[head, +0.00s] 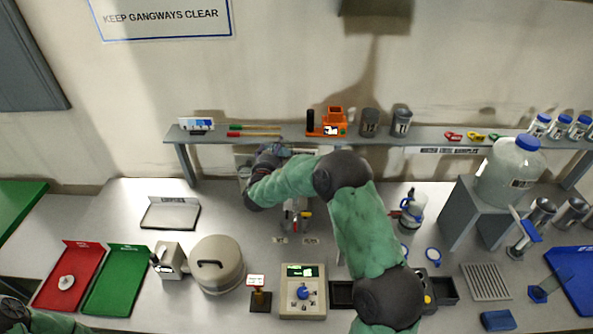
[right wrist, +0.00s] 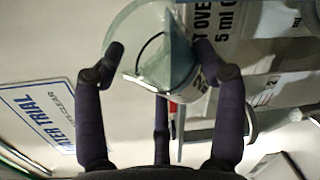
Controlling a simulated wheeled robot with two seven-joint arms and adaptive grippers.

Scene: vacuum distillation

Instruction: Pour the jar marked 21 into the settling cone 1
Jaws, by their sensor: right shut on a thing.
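My right gripper (head: 266,160) is raised above the middle of the bench, close to the shelf front. In the right wrist view it is shut on a clear jar (right wrist: 165,62), with one finger on each side. The jar has a greenish tint and a dark curved line across it. Its number cannot be read for certain, and its tilt is hard to judge. Below the right forearm stands a small clear-and-grey fixture (head: 297,216) with red and yellow parts, partly hidden; I cannot tell whether it is settling cone 1. My left gripper is out of view.
A shelf (head: 215,136) runs along the wall behind. A round lidded pot (head: 216,265) and a device with a green display (head: 303,291) stand in front. Red (head: 69,275) and green (head: 117,280) trays lie left. A big bottle (head: 510,172) stands on a raised block right.

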